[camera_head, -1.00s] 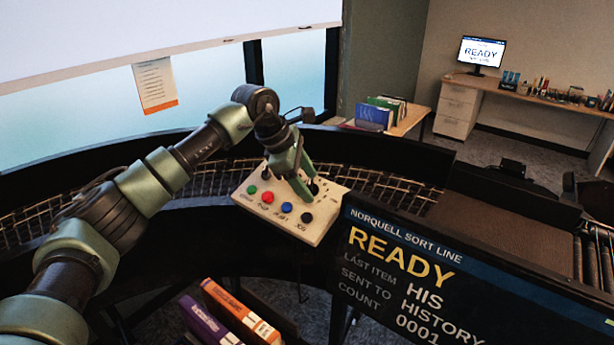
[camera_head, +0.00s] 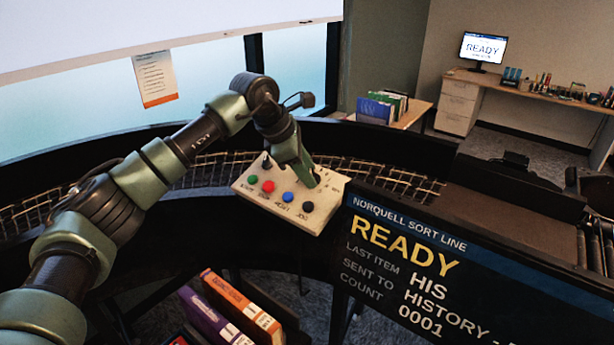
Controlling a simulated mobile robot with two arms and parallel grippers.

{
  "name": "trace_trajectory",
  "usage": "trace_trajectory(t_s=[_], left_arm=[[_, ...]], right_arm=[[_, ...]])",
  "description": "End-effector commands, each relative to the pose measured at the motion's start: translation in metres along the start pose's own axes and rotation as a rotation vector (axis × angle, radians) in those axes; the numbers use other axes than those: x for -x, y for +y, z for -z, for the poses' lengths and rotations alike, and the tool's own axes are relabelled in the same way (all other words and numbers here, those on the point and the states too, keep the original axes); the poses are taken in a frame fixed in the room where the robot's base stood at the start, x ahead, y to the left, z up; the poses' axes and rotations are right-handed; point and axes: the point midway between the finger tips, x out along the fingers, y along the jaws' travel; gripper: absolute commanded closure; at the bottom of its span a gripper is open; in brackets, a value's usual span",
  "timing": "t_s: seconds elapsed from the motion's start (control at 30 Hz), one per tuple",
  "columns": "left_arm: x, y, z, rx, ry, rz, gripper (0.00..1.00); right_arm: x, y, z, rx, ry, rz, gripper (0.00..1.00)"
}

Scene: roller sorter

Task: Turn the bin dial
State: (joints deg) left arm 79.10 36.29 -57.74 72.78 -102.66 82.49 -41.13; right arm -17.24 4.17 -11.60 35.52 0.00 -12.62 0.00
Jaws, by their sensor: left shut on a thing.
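A cream control box (camera_head: 255,200) stands at the middle of the sorter. It has a green button (camera_head: 252,179), a red button (camera_head: 268,186), a blue button (camera_head: 287,197) and a black knob (camera_head: 308,207) along its front. A small dark control (camera_head: 266,164) sits at its back left. My left gripper (camera_head: 313,182) points down at the box's back right, beside small printed marks. It is shut on the bin dial there, which the fingers mostly hide. The dial's setting cannot be read. My right gripper is out of view.
A sort line screen (camera_head: 430,270) reading READY stands close on the right of the box. A curved wire-mesh conveyor (camera_head: 215,172) runs behind the box. Orange and purple binders (camera_head: 240,305) stand below in front. A desk with a monitor (camera_head: 482,48) is far off.

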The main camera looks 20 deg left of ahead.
Motion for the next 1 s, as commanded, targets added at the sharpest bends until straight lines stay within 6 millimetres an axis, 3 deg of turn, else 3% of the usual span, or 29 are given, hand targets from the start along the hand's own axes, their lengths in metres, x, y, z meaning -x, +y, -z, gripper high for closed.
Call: trace_trajectory(t_s=[0.03,0.3,1.0], left_arm=[[-0.004,-0.002,0.001,0.032,-0.002,-0.011,1.0],[-0.005,-0.003,0.001,0.276,-0.002,-0.063,1.0],[-0.004,-0.005,-0.002,0.926,-0.003,-0.204,1.0]], right_arm=[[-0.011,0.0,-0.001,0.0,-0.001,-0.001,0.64],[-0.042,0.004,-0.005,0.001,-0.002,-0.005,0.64],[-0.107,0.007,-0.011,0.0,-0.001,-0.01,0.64]])
